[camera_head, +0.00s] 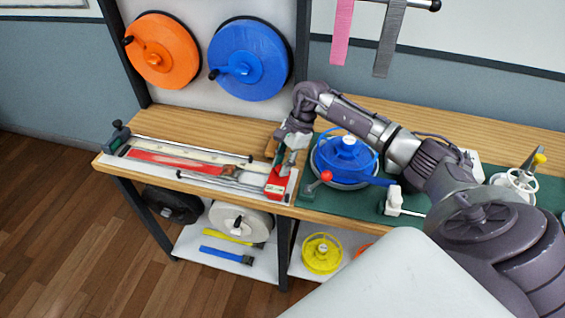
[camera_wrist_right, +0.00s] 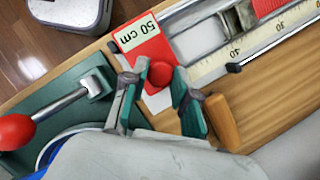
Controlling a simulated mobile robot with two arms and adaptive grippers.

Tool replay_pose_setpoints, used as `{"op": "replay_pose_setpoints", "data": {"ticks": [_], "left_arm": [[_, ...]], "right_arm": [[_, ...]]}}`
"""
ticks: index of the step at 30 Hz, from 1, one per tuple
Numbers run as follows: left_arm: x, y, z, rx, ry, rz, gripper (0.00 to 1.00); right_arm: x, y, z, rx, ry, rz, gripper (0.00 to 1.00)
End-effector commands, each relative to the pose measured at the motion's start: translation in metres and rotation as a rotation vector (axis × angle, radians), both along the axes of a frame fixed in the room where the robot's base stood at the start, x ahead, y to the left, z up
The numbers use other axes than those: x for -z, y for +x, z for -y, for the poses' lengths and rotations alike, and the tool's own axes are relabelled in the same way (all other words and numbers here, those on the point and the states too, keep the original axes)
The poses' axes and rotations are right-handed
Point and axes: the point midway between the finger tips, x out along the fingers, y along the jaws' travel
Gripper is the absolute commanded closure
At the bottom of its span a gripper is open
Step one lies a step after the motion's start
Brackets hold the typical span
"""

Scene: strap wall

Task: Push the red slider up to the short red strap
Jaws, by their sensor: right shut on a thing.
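The red slider (camera_head: 277,184) sits at the right end of the measuring board. In the right wrist view the slider (camera_wrist_right: 146,46) carries a "50 cm" label and a round red knob (camera_wrist_right: 160,74). My right gripper (camera_wrist_right: 160,84) is shut on that knob, one finger on each side. In the head view this gripper (camera_head: 288,152) reaches down to the slider from above. The red strap (camera_head: 170,161) lies along the board to the left, apart from the slider; part of the strap (camera_wrist_right: 268,6) shows at the top of the wrist view. My left gripper is not in view.
A metal buckle piece (camera_wrist_right: 238,18) lies between strap and slider. A blue reel (camera_head: 346,155) and a red-knobbed lever (camera_head: 325,176) stand close on the right. A wooden handle (camera_wrist_right: 221,122) is beside my right fingers. Orange and blue wheels (camera_head: 248,62) hang behind.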

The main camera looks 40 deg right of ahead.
Motion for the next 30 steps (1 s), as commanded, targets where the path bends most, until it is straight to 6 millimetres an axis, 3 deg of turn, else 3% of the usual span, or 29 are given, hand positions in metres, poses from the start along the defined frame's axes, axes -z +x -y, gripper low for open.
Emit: {"op": "replay_pose_setpoints", "data": {"ticks": [5, 15, 21, 29, 30], "left_arm": [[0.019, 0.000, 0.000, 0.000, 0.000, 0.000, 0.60], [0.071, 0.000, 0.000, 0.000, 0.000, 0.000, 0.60], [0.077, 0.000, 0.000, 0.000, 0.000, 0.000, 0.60], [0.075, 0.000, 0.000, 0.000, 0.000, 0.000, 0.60], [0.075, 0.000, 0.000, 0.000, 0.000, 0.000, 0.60]], "right_arm": [[0.005, 0.014, -0.010, 0.000, 0.002, 0.005, 1.00], [0.005, 0.068, -0.057, 0.001, 0.003, 0.005, 1.00], [0.001, 0.079, -0.067, 0.002, 0.001, 0.002, 1.00], [-0.001, 0.080, -0.067, 0.002, 0.002, 0.004, 1.00], [-0.001, 0.080, -0.067, 0.002, 0.002, 0.005, 0.69]]}}
